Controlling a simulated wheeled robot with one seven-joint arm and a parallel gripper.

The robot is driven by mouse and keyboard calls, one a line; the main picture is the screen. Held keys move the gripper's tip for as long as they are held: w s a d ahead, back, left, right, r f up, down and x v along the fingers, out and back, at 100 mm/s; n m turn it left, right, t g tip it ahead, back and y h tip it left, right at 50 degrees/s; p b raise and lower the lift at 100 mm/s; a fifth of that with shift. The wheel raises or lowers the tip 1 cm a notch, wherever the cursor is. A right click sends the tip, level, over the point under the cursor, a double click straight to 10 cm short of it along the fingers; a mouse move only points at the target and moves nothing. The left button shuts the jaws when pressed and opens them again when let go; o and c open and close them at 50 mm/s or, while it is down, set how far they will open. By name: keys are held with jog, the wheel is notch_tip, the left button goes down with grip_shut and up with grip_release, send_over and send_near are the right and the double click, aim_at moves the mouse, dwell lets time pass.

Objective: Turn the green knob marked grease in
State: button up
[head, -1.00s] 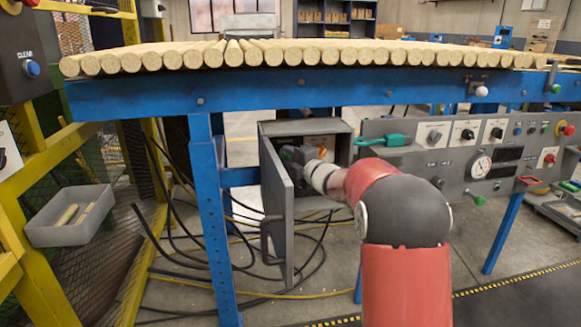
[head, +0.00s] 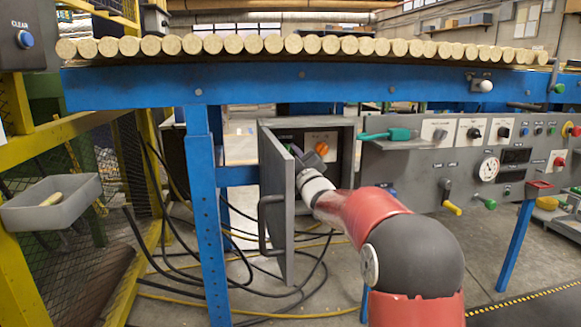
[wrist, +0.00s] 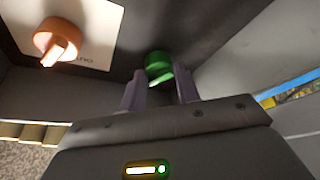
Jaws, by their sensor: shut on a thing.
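The green knob (wrist: 158,66) is on the dark back panel inside a grey box and shows between my two finger pads in the wrist view. My gripper (wrist: 159,84) is shut on it, one finger on each side. In the head view my gripper (head: 304,158) reaches into the open box (head: 348,143), past its door.
The box door (head: 279,205) stands open, close left of my wrist. A blue-framed conveyor (head: 240,88) with wooden dowels runs above.

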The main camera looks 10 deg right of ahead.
jog(key=m+h, duration=0.1)
jog(key=m, duration=0.2)
jog(key=m+t+h, duration=0.1)
jog(key=m+h, duration=0.1)
jog(key=m, duration=0.1)
jog(key=shift+a+f+m, duration=0.2)
jog(key=shift+m, duration=0.1)
jog(key=shift+t, duration=0.3)
jog(key=o, duration=1)
jog(key=shift+v, duration=3.9)
